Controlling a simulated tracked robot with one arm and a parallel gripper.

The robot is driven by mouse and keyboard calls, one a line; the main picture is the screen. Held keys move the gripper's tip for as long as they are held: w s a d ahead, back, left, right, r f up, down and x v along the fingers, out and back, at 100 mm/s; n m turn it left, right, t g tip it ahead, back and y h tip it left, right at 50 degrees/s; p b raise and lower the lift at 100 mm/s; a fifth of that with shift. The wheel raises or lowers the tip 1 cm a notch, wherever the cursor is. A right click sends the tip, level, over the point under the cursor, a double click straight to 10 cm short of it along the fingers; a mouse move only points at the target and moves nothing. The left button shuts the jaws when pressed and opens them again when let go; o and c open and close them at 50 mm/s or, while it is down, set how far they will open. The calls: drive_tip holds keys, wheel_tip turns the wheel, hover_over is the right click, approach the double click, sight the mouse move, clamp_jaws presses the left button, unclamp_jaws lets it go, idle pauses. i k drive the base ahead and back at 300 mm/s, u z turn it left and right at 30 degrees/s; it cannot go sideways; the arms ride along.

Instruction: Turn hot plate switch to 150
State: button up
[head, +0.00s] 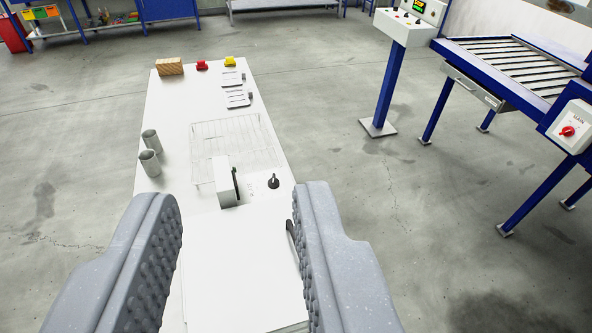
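A small black knob (273,182), which looks like the hot plate switch, stands on the white table with faint markings beside it. The markings are too small to read, so its setting cannot be told. My gripper (238,208) is open and empty, with its two grey studded fingers wide apart in the foreground. The knob lies beyond the fingertips, nearer the right finger. A flat white surface shows between the fingers, with a dark curved handle (292,240) partly hidden by the right finger.
On the white table (180,110) are a white block with a dark lever (227,185), a wire rack (225,140), grey cups (150,162), a wooden block (170,67), and red (202,65) and yellow (230,62) items. A roller conveyor (510,60) stands right, across open floor.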

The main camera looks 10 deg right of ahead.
sight(273, 183)
drive_tip(key=z, duration=0.1)
drive_tip(key=i, duration=1)
drive_tip(key=u, duration=0.05)
